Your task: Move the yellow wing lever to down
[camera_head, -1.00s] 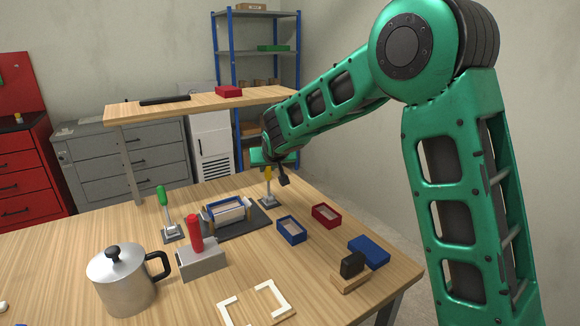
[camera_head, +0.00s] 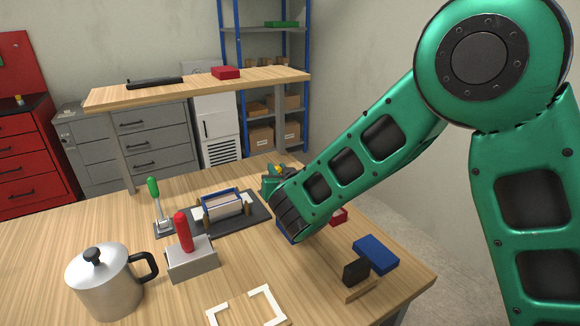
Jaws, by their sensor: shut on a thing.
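The yellow wing lever (camera_head: 277,169) is at the right end of the box former (camera_head: 240,217). Only a small bit of yellow shows, beside my gripper. My gripper (camera_head: 272,178) is at the lever, shut on its handle; the fingertips are mostly hidden by my wrist and forearm. The lever's base and exact tilt are hidden behind my arm. On the left side of the former, the green-handled lever (camera_head: 154,190) stands nearly upright. A white and blue box piece (camera_head: 222,205) sits in the former.
A red-handled block (camera_head: 191,256) and a metal pot (camera_head: 103,283) stand in front left. A red box (camera_head: 338,216) is partly behind my arm. Open table lies left.

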